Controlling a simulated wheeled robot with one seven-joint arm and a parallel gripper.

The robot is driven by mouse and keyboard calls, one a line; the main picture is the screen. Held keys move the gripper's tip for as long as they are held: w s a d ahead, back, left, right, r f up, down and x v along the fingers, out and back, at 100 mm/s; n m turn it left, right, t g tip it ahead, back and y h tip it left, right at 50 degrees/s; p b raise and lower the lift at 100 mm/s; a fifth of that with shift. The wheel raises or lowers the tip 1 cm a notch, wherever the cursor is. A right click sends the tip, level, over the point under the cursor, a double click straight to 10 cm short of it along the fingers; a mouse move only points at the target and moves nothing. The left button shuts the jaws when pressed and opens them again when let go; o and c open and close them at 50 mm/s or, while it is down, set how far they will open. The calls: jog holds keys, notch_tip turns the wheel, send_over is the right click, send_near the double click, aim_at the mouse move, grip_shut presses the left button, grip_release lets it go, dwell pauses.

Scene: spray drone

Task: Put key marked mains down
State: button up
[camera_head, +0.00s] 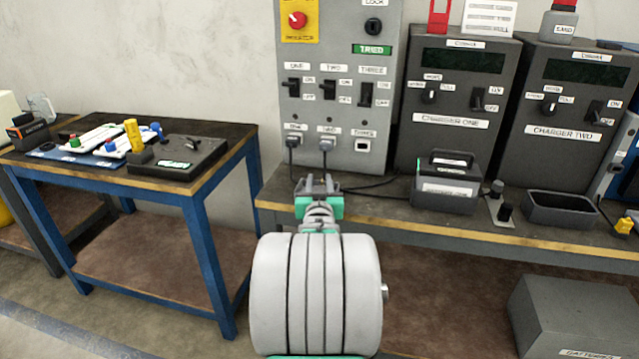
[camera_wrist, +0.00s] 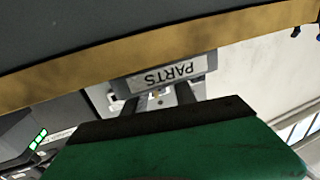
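My gripper (camera_head: 318,185) is in front of the grey switch panel, above the front edge of the long bench. In the wrist view its two dark fingers (camera_wrist: 160,98) show beyond the green and black palm with a gap between them. A tiny pale or brassy bit shows in that gap, too small to tell whether it is a key or whether the fingers touch it. No key with a readable mains mark shows. The grey panel (camera_head: 340,130) has a lock with a black knob (camera_head: 373,26) at its top and a green TRIED label (camera_head: 372,49).
Charger one (camera_head: 450,123) and charger two (camera_head: 565,133) stand right of the panel. A blue-legged table (camera_head: 130,177) stands left. A box marked PARTS shows in the wrist view (camera_wrist: 165,75).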

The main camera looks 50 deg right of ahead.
jog(key=shift+r, duration=0.2)
jog(key=p+v, duration=0.2)
jog(key=v, duration=1)
jog(key=w+a+f+n+g+y, duration=0.1)
jog(key=w+a+f+n+y, duration=0.3)
jog(key=a, duration=0.6)
jog(key=w+a+f+n+g+y, duration=0.15)
jog(key=w+a+f+y, duration=0.35)
jog(key=a, duration=0.5)
jog(key=s+a+n+g+y, duration=0.2)
jog(key=s+a+g, duration=0.1)
jog(key=a, duration=0.6)
jog(key=s+a+f+n+g+y, duration=0.1)
jog(key=s+a+n+g+y, duration=0.2)
jog(key=s+a, duration=0.3)
jog(key=a, duration=0.3)
jog(key=shift+s, duration=0.25)
